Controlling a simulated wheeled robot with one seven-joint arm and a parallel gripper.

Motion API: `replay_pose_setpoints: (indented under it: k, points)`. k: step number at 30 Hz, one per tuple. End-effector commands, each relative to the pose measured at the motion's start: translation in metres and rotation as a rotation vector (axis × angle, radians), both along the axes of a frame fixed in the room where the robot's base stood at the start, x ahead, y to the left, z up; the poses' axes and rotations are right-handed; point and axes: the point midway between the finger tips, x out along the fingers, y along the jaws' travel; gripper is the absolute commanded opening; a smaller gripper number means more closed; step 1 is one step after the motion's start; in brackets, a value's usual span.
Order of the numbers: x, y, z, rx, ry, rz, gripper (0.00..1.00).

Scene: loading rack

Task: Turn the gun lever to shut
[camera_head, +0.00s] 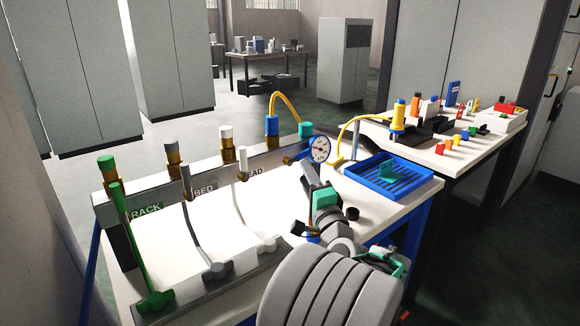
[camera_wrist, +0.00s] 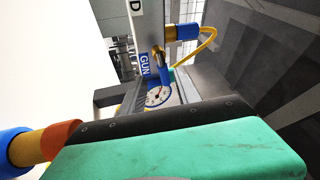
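The gun valve (camera_head: 272,127) has a blue top and a brass body, and stands at the right part of the grey manifold in the head view. In the wrist view its blue lever (camera_wrist: 166,76) runs down from the brass valve (camera_wrist: 158,56), beside the blue GUN label (camera_wrist: 145,64). In the head view a blue lever part (camera_head: 297,156) shows left of the gauge. My gripper (camera_head: 311,178) is just below the gauge, close to the lever; contact cannot be told. Its teal and black body (camera_wrist: 180,145) fills the lower wrist view.
The round gauge (camera_head: 320,150) stands close above my gripper. Other levers, including the green RACK lever (camera_head: 130,235), are at the left. A blue tray (camera_head: 415,181) lies to the right. Yellow hoses (camera_head: 290,102) arch behind. The white panel between the levers is open.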

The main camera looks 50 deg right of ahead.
Motion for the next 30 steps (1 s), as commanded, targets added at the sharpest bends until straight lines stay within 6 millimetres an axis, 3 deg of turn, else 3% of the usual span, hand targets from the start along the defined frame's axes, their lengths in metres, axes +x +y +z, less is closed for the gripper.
replay_pose_setpoints:
  k: [3, 13, 23, 30]
  points:
    - [0.0, -0.011, 0.007, 0.003, -0.022, -0.014, 0.39]
    - [0.047, -0.043, 0.022, 0.001, -0.016, -0.016, 0.39]
    - [0.056, -0.047, 0.022, 0.001, -0.015, -0.015, 0.39]
    - [0.056, -0.046, 0.022, 0.001, -0.015, -0.015, 0.2]
